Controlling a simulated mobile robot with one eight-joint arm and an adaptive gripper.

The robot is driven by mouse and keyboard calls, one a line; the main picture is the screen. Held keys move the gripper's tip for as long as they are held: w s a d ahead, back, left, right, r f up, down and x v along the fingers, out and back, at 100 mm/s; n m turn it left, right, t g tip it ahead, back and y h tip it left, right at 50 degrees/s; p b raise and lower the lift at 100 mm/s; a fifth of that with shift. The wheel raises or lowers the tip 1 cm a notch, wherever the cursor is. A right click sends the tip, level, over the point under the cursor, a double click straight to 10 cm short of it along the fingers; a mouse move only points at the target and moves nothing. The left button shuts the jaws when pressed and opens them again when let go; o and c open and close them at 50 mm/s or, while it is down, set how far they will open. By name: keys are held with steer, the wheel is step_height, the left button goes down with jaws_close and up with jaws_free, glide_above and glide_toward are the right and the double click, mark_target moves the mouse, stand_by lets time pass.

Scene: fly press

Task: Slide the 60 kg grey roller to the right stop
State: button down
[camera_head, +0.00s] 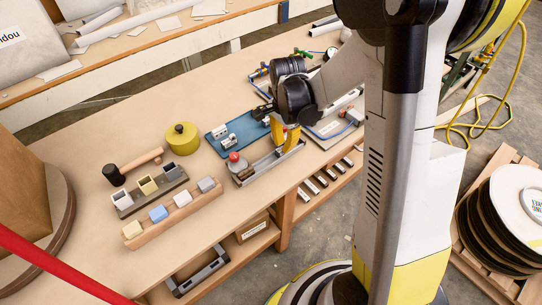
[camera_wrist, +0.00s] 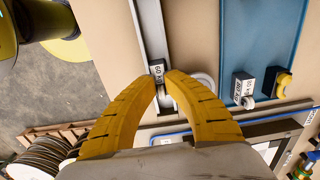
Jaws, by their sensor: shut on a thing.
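The grey roller (camera_wrist: 157,69), a small block with a label that seems to read 60 kg, sits at the grey rail (camera_wrist: 150,30) in the wrist view. My gripper (camera_wrist: 165,82) is closed on it, with the two yellow fingertips at its near end. In the head view, my gripper (camera_head: 284,142) reaches down to the grey rail (camera_head: 267,166) near its right part. There the roller is hidden behind the fingers. The right stop cannot be made out clearly in either view.
A blue tray (camera_head: 247,131) with small labelled blocks lies behind the rail. A red-knobbed grey piece (camera_head: 235,161) stands at the rail's left end. A yellow round pot (camera_head: 182,139) and a wooden holder with coloured blocks (camera_head: 172,214) stand left. Bare tabletop (camera_head: 90,140) lies further left.

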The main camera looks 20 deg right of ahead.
steer(key=shift+d, duration=0.15)
steer(key=shift+w+d, duration=0.2)
steer(key=shift+d, duration=0.3)
steer(key=shift+w+d, duration=0.15)
steer(key=shift+d, duration=0.3)
steer(key=shift+w+d, duration=0.3)
steer(key=shift+d, duration=0.65)
steer(key=c, duration=1.4)
jaws_free()
steer(key=shift+a, duration=0.1)
steer(key=shift+c, duration=0.5)
step_height(320, 180, up, 7)
steer(key=p, duration=0.5)
